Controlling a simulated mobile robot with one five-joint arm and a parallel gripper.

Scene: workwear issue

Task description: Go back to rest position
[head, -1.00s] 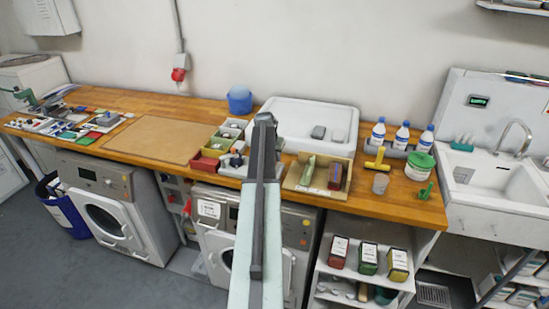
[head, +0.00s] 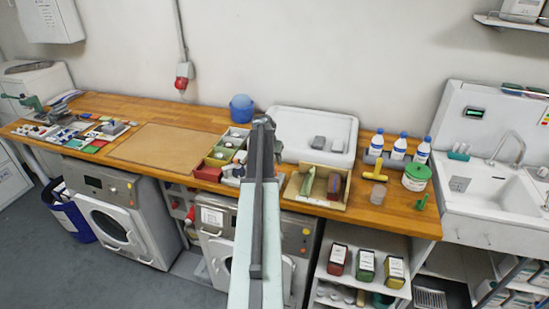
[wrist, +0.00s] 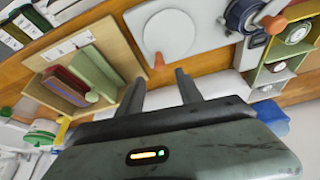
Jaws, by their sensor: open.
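My arm reaches up the middle of the head view, with its dark end (head: 262,126) over the counter (head: 398,215). The jaws cannot be made out there. In the wrist view my gripper (wrist: 157,77) has its two dark fingers apart, with nothing between them. A white plate with a round disc (wrist: 168,36) and an orange-tipped lever lies beyond the fingertips. The wooden tray (wrist: 117,45) is to the left of the fingers, apart from them. It holds a red block (wrist: 68,80) and a green block (wrist: 97,70).
In the head view, a white tub (head: 343,130) with grey blocks stands behind my arm. Coloured bins (head: 208,172) and a blue bucket (head: 242,108) are left of it. White bottles (head: 399,146) and a sink (head: 490,188) are at right. A brown mat (head: 165,143) lies bare at left.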

